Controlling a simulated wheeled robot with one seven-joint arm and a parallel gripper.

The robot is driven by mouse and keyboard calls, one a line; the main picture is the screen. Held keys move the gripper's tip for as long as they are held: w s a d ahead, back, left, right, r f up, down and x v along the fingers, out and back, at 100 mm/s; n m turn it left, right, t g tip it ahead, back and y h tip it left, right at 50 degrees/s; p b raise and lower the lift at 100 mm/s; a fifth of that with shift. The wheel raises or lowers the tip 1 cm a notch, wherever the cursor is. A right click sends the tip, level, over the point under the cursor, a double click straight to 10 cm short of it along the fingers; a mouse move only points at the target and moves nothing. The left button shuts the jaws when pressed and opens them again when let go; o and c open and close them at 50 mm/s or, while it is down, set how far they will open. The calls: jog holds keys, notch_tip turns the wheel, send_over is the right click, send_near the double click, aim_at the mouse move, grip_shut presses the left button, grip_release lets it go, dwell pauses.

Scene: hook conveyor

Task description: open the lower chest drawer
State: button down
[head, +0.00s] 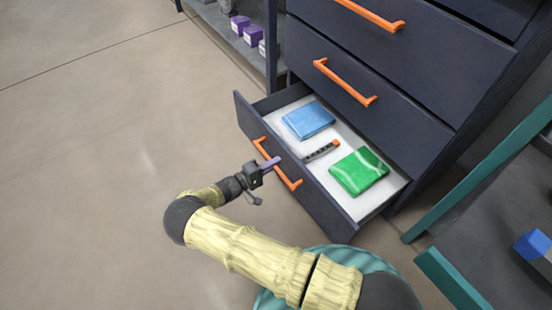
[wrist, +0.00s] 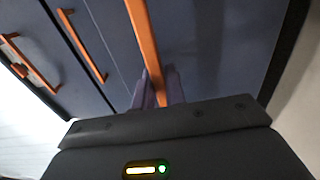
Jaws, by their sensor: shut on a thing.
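The dark blue chest has several drawers with orange bar handles. The lower drawer (head: 305,193) stands pulled out, its white inside showing. My gripper (head: 268,165) is at the front of this drawer, shut on its orange handle (head: 288,181). In the wrist view the handle (wrist: 145,45) runs down between the two purple fingers of my gripper (wrist: 158,88). The drawer holds a blue folded cloth or packet (head: 308,120), a green one (head: 358,171) and a small dark and orange tool (head: 322,151).
The drawers above, with orange handles (head: 345,83), are closed. A grey shelf (head: 235,38) with purple boxes (head: 239,25) stands at the upper left. A teal-edged cart (head: 450,280) with a blue block (head: 534,245) is at the right. The floor at the left is clear.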

jog(key=shift+v, duration=0.8)
jog(key=shift+f, duration=0.1)
jog(key=c, duration=1.4)
grip_release()
jog(key=shift+c, duration=0.2)
jog(key=shift+a, duration=0.1)
jog(key=p+v, duration=0.3)
jog(key=v, duration=1.4)
jog(key=shift+a, duration=0.2)
